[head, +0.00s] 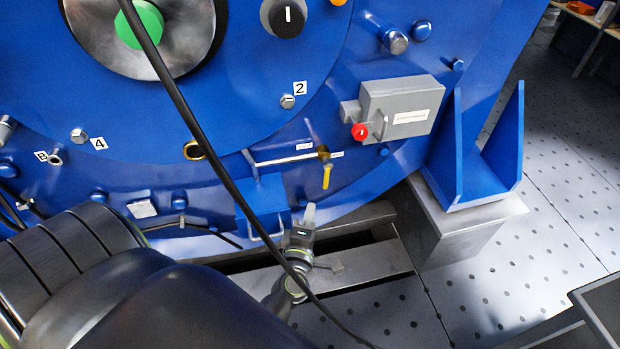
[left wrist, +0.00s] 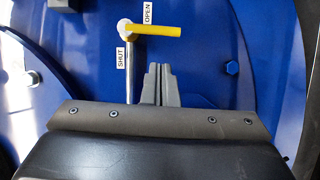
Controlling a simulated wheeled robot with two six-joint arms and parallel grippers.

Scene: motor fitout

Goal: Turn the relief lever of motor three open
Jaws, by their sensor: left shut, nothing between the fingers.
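The yellow relief lever (head: 327,176) hangs down from a brass valve (head: 322,155) on the blue motor face. In the left wrist view the lever (left wrist: 154,30) points right from its pale pivot (left wrist: 124,28), square to the metal pipe (left wrist: 129,78). An OPEN label (left wrist: 148,13) stands above the lever and a SHUT label (left wrist: 122,59) lies below, beside the pipe. My left gripper (head: 309,210) is shut and empty, below and a little left of the lever in the head view. Its fingertips (left wrist: 158,70) are apart from the lever. My right gripper is not in view.
A black cable (head: 205,140) crosses the head view in front of the motor. A grey box (head: 402,105) with a red knob (head: 360,132) sits right of the lever. A blue bracket (head: 475,150) stands further right, with perforated floor (head: 560,230) beyond.

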